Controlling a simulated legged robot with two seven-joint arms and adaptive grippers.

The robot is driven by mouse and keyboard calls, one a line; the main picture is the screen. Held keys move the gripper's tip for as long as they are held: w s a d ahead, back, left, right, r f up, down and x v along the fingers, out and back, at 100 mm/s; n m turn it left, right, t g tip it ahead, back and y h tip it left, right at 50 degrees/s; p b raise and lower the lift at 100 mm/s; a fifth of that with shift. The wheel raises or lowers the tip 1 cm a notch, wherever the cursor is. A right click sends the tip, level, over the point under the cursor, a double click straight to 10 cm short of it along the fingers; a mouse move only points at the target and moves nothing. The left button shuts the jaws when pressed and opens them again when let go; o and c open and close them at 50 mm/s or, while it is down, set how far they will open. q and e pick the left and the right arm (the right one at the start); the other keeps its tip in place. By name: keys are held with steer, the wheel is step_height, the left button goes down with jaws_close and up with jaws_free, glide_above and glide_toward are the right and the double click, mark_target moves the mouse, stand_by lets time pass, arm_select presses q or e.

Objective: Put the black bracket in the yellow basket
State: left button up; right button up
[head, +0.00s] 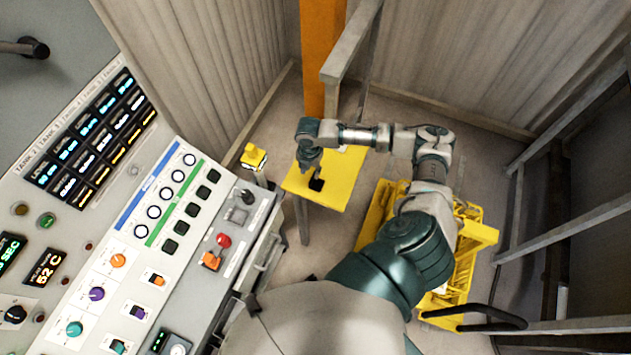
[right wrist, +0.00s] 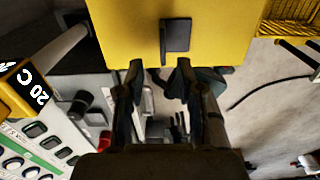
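The black bracket (head: 317,184) lies on a small yellow table (head: 342,178) in the middle of the head view. In the right wrist view the bracket (right wrist: 176,36) shows as a dark upright rectangle on the yellow top. My right gripper (head: 309,166) hangs just above the table beside the bracket. In the right wrist view its two fingers (right wrist: 160,76) are apart with nothing between them, and the bracket lies beyond their tips. The yellow basket (head: 478,232) stands right of the table, partly hidden by my right arm. Its corner shows in the right wrist view (right wrist: 292,14). My left gripper is out of view.
A control panel (head: 130,215) with knobs and displays fills the left. A yellow device (head: 254,156) stands between panel and table. An orange post (head: 320,55) and a grey rail (head: 352,40) rise behind the table. Grey frame bars (head: 580,225) stand at right.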

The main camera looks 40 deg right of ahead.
step_height(320, 180, down, 4)
steer(key=shift+r, duration=0.15)
steer(key=shift+d+f, duration=0.2)
steer(key=shift+f, duration=0.4)
steer(key=shift+d+f, duration=0.1)
steer(key=shift+d, duration=0.25)
jaws_close()
steer(key=shift+a, duration=0.4)
steer(key=shift+d+r, duration=0.1)
steer(key=shift+r, duration=0.6)
steer(key=shift+d+r, duration=0.25)
steer(key=shift+r, duration=0.95)
steer(key=s+a, duration=0.3)
steer(key=s, duration=0.4)
steer(key=s+a+r, duration=0.1)
steer(key=s+a, duration=0.2)
steer(key=s, duration=0.4)
steer(key=shift+s+a+r+b, duration=0.2)
steer(key=shift+s+a+b, duration=0.1)
steer(key=shift+a+b, duration=0.1)
